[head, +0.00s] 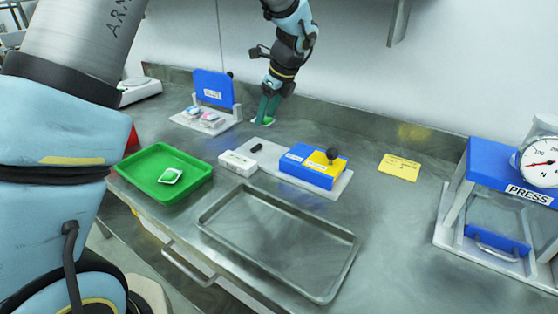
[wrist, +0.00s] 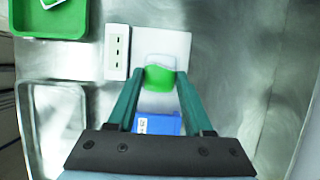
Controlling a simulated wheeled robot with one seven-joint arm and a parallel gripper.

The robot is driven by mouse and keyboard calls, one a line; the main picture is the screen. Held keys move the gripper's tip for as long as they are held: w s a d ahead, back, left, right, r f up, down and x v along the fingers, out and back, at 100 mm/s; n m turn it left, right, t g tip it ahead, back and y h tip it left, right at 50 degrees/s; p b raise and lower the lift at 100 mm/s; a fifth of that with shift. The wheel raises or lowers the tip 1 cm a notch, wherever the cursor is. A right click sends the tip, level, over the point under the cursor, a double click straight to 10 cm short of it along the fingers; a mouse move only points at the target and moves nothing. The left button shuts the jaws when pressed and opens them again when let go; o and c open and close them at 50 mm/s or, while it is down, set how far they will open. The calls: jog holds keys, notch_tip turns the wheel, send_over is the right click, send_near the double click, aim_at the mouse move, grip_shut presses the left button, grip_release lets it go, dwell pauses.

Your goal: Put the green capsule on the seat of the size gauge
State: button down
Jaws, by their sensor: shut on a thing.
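The green capsule (head: 266,121) is at the tips of my gripper (head: 268,106) in the head view. The wrist view shows the capsule (wrist: 160,78) between the two teal fingers (wrist: 157,88), with a pale part at its far end. The fingers are shut on it. The size gauge seems to be the blue and yellow block (head: 303,168) with a black knob on a white plate, at mid-table. In the wrist view the capsule overlaps a white plate (wrist: 176,42), beyond a labelled blue block (wrist: 160,124). I cannot tell its height above the plate; the seat is not clearly visible.
A white slotted box (head: 238,163) and a small black piece (head: 256,148) lie left of the gauge. A green tray (head: 146,187) holds a white-and-green item. An empty metal tray (head: 210,211) lies in front. A blue press (head: 484,176) stands at right, a blue-backed stand (head: 213,88) at left.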

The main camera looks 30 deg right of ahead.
jog(key=p, duration=0.1)
send_over(265, 153)
jog(key=s, duration=0.1)
jog(key=f, duration=0.5)
jog(key=shift+s+d+f, duration=0.15)
jog(key=shift+d, duration=0.25)
jog(key=shift+f+p, duration=0.55)
jog(key=shift+f, duration=1.55)
jog(key=shift+f, duration=0.15)
jog(key=shift+c, duration=1.5)
grip_release()
